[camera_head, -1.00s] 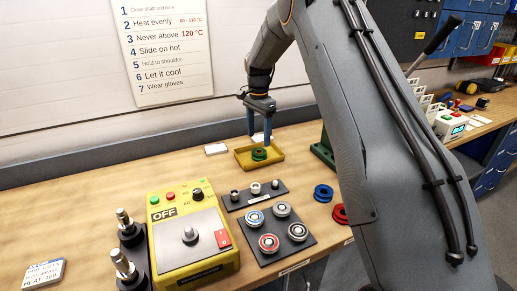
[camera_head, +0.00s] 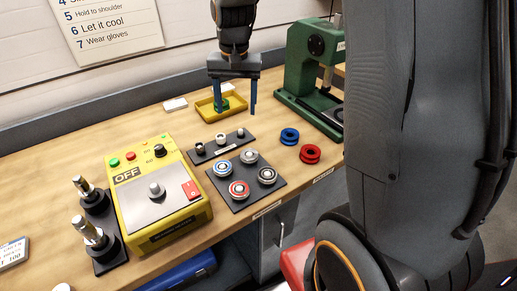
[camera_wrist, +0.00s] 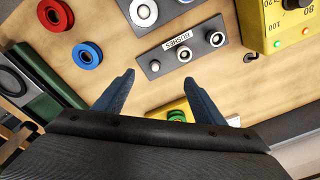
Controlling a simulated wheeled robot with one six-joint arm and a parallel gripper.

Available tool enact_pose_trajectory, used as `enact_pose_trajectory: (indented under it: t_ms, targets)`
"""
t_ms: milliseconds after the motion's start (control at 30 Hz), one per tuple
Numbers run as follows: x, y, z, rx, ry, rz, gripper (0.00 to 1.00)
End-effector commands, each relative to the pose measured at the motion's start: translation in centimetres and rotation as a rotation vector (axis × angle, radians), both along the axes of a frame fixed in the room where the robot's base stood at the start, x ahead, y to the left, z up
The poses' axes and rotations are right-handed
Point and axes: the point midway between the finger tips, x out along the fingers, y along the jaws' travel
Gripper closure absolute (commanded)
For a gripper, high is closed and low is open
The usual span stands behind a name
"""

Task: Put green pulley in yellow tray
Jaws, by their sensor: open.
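The yellow tray (camera_head: 203,105) lies on the bench below my gripper. The green pulley (camera_wrist: 177,115) and part of the yellow tray (camera_wrist: 158,114) show near the lower edge, mostly hidden by the gripper body.
A blue pulley (camera_head: 289,136) and a red pulley (camera_head: 310,154) lie on the right. A green press (camera_head: 310,65) stands at the back right. A bushing rack (camera_head: 205,153), a bearing plate (camera_head: 228,192) and a yellow heater (camera_head: 150,229) are in front.

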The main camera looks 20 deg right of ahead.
Motion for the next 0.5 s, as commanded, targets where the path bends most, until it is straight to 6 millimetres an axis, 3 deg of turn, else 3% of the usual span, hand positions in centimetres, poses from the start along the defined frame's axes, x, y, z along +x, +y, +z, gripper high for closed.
enact_pose_trajectory:
  t_ms: [33, 200, 333, 500]
  targets:
    - [-2.9, 0.0, -0.4, -0.005, -0.007, 0.063, 0.36]
    - [-10.9, 0.0, -2.2, -0.028, -0.034, 0.274, 0.36]
    - [-15.0, 0.0, -3.2, -0.041, -0.045, 0.377, 0.36]
    - [-17.0, 0.0, -3.8, -0.049, -0.051, 0.429, 0.36]
